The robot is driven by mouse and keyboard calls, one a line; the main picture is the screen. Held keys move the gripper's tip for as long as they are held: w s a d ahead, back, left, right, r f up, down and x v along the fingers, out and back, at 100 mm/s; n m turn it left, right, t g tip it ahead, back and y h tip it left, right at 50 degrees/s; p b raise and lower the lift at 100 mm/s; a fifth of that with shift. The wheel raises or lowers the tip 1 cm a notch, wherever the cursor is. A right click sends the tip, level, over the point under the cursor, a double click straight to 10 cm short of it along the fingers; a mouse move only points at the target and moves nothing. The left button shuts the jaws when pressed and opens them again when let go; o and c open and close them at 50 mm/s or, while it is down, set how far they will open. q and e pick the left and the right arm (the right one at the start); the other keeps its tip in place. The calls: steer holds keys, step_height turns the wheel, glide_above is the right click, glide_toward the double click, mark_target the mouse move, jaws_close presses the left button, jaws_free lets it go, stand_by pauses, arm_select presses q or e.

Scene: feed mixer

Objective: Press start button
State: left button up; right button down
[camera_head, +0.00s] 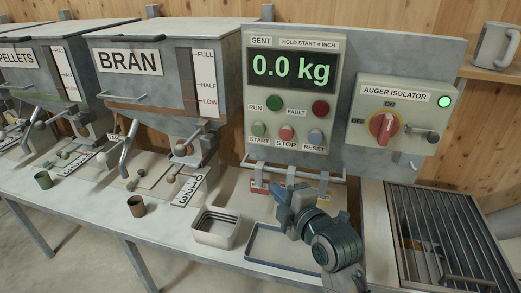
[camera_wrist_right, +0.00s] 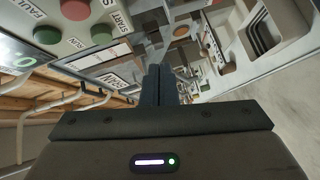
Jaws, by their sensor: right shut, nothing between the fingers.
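The start button (camera_head: 258,130) is a round green button above the START label on the lower left of the control panel (camera_head: 240,95). In the right wrist view the green start button (camera_wrist_right: 101,34) shows at upper left, beside its label. My right gripper (camera_head: 279,190) is shut and empty, below the panel and in front of it, clear of the buttons. Its closed fingers (camera_wrist_right: 155,85) also show in the right wrist view. The display (camera_head: 290,69) reads 0.0 kg. My left gripper is not in view.
The auger isolator (camera_head: 385,124) has a red knob and a lit green lamp. A metal tin (camera_head: 215,238) and blue-rimmed tray (camera_head: 253,252) lie below. A grate (camera_head: 435,225) is at right.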

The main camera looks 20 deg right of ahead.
step_height(320, 180, up, 6)
steer(key=n+t, duration=0.1)
steer(key=n, duration=0.1)
steer(key=shift+s+a+y, duration=0.25)
steer(key=shift+s+y, duration=0.05)
steer(key=shift+s, duration=0.05)
steer(key=shift+r, duration=0.1)
steer(key=p, duration=0.4)
glide_toward(258, 129)
steer(key=w+a+f, duration=0.3)
steer(key=w+a, duration=0.1)
steer(key=a, duration=0.1)
steer(key=w+d+p, duration=0.1)
steer(key=w+d, duration=0.1)
steer(key=shift+w+d, duration=0.25)
steer(key=shift+d, duration=0.15)
steer(key=shift+a, duration=0.1)
